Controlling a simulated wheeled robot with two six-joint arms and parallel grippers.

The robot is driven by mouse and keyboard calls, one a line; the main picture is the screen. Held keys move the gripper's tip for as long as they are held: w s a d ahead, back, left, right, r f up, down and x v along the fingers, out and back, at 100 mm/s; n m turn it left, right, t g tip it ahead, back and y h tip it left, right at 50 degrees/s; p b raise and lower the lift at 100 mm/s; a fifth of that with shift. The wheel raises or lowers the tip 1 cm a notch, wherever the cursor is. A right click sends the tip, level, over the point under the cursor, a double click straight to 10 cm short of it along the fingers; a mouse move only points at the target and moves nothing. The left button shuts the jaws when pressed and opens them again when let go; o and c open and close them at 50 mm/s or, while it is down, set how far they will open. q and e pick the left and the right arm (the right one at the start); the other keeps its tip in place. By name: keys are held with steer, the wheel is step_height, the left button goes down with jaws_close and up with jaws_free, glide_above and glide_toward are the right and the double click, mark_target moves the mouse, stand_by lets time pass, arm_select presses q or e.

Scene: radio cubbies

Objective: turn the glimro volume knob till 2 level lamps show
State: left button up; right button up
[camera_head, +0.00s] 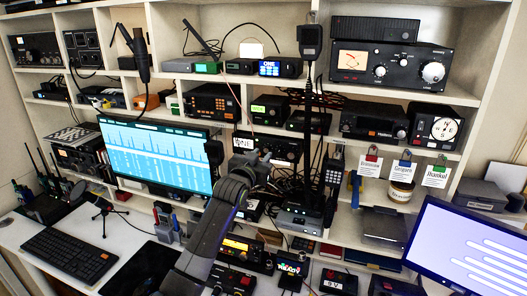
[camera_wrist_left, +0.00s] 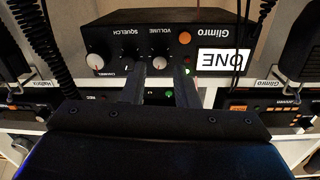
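The black Glimro radio (camera_wrist_left: 205,35) with the white ONE label (camera_wrist_left: 222,62) fills the upper left wrist view, upside down there. Its white-marked volume knob (camera_wrist_left: 159,62) sits between the squelch knob (camera_wrist_left: 127,66) and the ONE label. My left gripper (camera_wrist_left: 159,80) is open, its fingers apart on either side of the volume knob; I cannot tell whether they touch it. A small green lamp (camera_wrist_left: 187,71) glows near the right fingertip; how many level lamps are lit is unclear. In the head view my left gripper (camera_head: 250,165) partly hides this radio. My right gripper is out of view.
Another radio (camera_head: 210,102) stands left of it on the shelf above. A handset with a coiled cord (camera_wrist_left: 62,40) hangs beside the radio in the left wrist view. Shelf dividers and cables crowd the place. A monitor (camera_head: 465,250) stands at the lower right.

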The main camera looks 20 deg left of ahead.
mark_target(267, 149)
arm_select(q)
steer(key=shift+w+d, duration=0.1)
steer(key=shift+w, duration=1.05)
jaws_close()
